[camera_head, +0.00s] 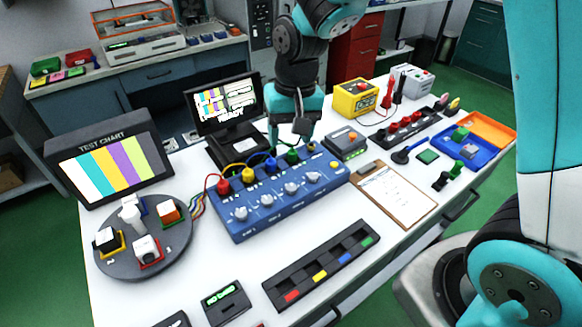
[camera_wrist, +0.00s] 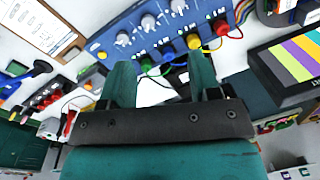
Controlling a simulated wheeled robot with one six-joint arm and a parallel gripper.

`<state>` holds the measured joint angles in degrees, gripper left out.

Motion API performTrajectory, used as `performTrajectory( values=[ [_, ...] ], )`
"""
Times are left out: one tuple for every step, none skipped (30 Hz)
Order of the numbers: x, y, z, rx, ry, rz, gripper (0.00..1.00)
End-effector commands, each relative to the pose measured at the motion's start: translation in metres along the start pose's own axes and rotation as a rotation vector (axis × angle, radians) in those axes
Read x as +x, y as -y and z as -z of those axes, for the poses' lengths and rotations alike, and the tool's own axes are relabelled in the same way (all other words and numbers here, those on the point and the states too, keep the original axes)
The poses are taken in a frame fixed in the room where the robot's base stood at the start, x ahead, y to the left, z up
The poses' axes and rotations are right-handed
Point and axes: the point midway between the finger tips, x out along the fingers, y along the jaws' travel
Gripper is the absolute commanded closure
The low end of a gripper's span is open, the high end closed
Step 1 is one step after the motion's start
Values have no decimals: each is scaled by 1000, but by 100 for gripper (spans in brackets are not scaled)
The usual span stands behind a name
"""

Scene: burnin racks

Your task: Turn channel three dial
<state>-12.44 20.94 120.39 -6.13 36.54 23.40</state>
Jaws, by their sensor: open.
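A blue control box (camera_head: 280,195) lies on the white table with a row of pale dials along its top. Counting from the left in the head view, the third dial (camera_head: 292,188) is on the box's right half; printed labels are too small to read. The same dial appears in the wrist view (camera_wrist: 122,38). My gripper (camera_head: 287,135) is behind the box, pointing down, with its fingers apart and nothing between them. In the wrist view my gripper (camera_wrist: 160,60) has its fingertips near the cable side of the box, short of the dials.
Red, yellow, blue and green plugs (camera_head: 257,166) with cables line the box's back edge. A monitor (camera_head: 226,105) stands behind it. A round turntable (camera_head: 105,262) is left, a clipboard (camera_head: 395,196) right, and a black strip tray (camera_head: 318,268) in front.

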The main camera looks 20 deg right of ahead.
Motion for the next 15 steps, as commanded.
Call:
performTrajectory(
  values=[
    [0,-4,15,57,5,-28,43],
    [4,-6,22,88,4,-42,43],
    [9,-10,29,122,2,-58,43],
    [12,-11,34,142,0,-67,43],
    [15,-13,37,159,-1,-76,43],
    [18,-15,41,178,-3,-84,43],
    [20,-16,43,186,-4,-88,43],
    [23,-16,44,193,-4,-91,43],
    [26,-17,45,198,-4,-94,43],
    [29,-18,45,200,-4,-95,43],
    [31,-18,45,200,-5,-95,43],
    [36,-18,45,200,-3,-96,43],
    [41,-19,45,199,-2,-96,43],
    [45,-19,45,199,-2,-96,43],
    [53,-20,44,199,0,-96,43]
  ],
)
